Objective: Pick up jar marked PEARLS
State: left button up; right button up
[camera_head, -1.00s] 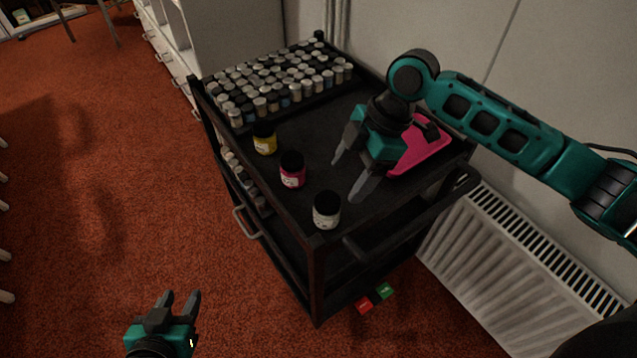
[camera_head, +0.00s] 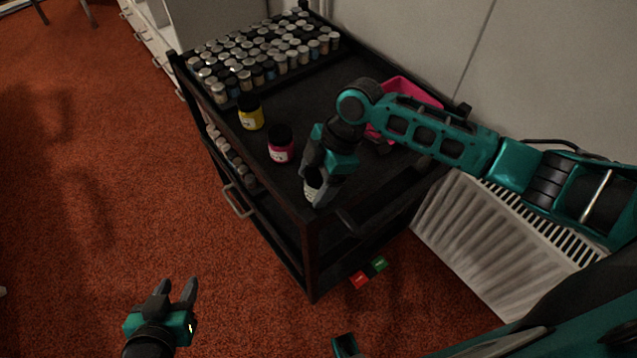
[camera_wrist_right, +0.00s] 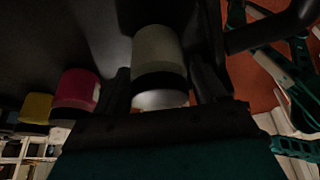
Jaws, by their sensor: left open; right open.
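A pale jar with a dark lid (camera_head: 311,187) stands at the near corner of the black cart's top. My right gripper (camera_head: 316,182) is over it, open, and hides most of it. In the right wrist view the jar (camera_wrist_right: 158,50) is between the two open fingers, with no clear grip on it. A pink jar (camera_head: 280,150) and a yellow jar (camera_head: 251,115) stand in a row behind it. No label is readable, so I cannot tell which jar is marked PEARLS. My left gripper (camera_head: 177,288) is open and empty over the red carpet.
A rack of many small jars (camera_head: 265,62) fills the back left of the cart top (camera_head: 320,95). A pink tray (camera_head: 405,92) lies at the right, partly behind my right arm. A radiator (camera_head: 500,245) stands right of the cart. Red and green blocks (camera_head: 369,272) lie below.

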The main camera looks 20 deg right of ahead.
jog(key=shift+a+f, duration=0.15)
jog(key=shift+f, duration=0.2)
jog(key=c, duration=0.8)
pick_arm(q)
jog(key=shift+w+d+r, duration=0.15)
jog(key=shift+w+r, duration=0.05)
pick_arm(e)
jog(key=shift+r, duration=0.1)
